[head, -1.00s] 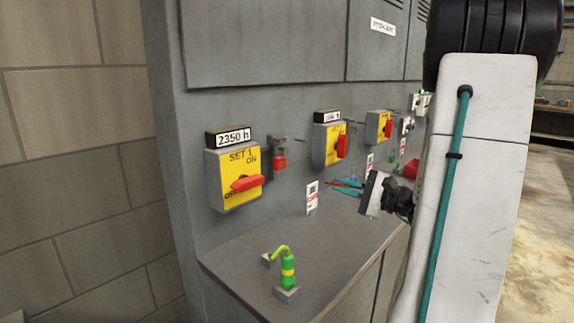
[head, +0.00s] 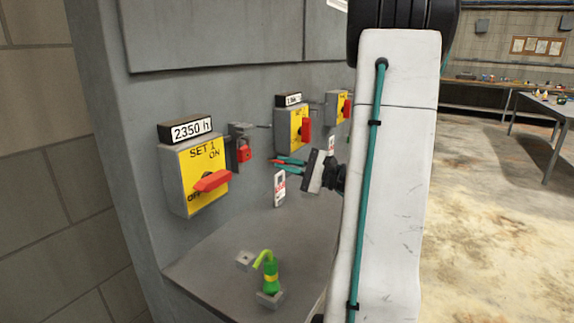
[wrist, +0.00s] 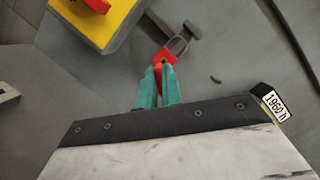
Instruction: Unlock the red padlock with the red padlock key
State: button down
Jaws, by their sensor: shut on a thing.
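The red padlock (head: 244,153) hangs from a grey hasp (head: 238,131) on the panel, right of the near yellow switch box. In the wrist view the padlock (wrist: 166,57) shows just beyond my fingertips, its grey shackle up. My gripper (head: 284,162) has teal fingers, to the right of the padlock in the head view. They are shut on a small red piece, seemingly the red padlock key (wrist: 158,76), mostly hidden between them. In the head view a gap shows between fingertips and padlock. In the wrist view red overlaps red, so I cannot tell whether key and padlock touch.
A white tag (head: 279,188) is on the panel below my gripper. More switch boxes (head: 294,124) lie beyond.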

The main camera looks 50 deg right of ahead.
jog(key=shift+a, duration=0.1)
jog(key=shift+w+a, duration=0.15)
jog(key=shift+w, duration=1.2)
jog(key=shift+w+a, duration=0.2)
jog(key=shift+w, duration=1.1)
jog(key=shift+w+a, duration=0.15)
jog(key=shift+w, duration=1.2)
jog(key=n+g, duration=0.1)
jog(key=n, duration=0.4)
jog(key=shift+r+n, duration=0.1)
jog(key=shift+n, duration=0.2)
jog(key=n+g, duration=0.1)
jog(key=n, duration=0.1)
jog(key=n+g, duration=0.1)
jog(key=n, duration=0.2)
jog(key=shift+n, duration=0.3)
jog(key=shift+f, duration=1)
jog(key=shift+s+d, duration=0.2)
jog(key=shift+s, duration=1.05)
jog(key=shift+s+d, duration=0.15)
jog(key=shift+s, duration=1.1)
